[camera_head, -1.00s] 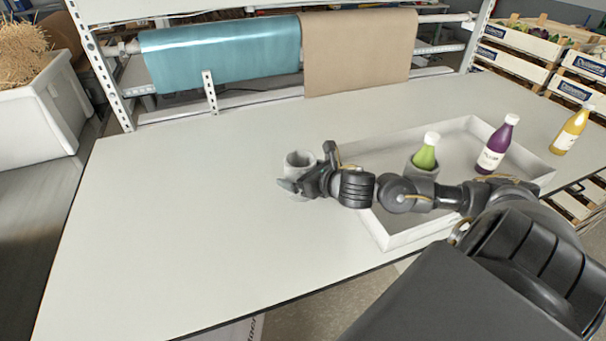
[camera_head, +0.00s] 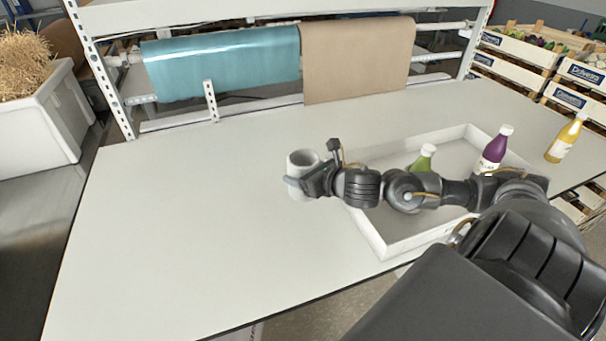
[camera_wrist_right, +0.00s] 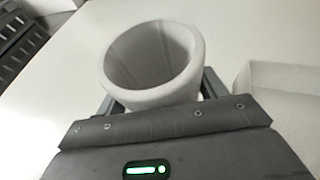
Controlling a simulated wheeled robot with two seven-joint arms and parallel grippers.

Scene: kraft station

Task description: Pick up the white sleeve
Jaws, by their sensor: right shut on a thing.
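The white sleeve (camera_head: 303,160) is a hollow, open-topped cup shape at the middle of the table, left of the tray. My right gripper (camera_head: 306,183) comes in from the right and is shut on it. In the right wrist view the sleeve (camera_wrist_right: 152,68) stands between the two fingers (camera_wrist_right: 158,98), its wide opening facing the camera. Its lower part is hidden by the gripper. I cannot tell how far its base is above the table. My left gripper is not in view.
A white tray (camera_head: 385,247) lies right of the sleeve, with a green bottle (camera_head: 423,160) and a purple bottle (camera_head: 494,152). A yellow bottle (camera_head: 566,138) stands beyond it. The table (camera_head: 180,220) is clear on the left. Blue and brown rolls hang behind.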

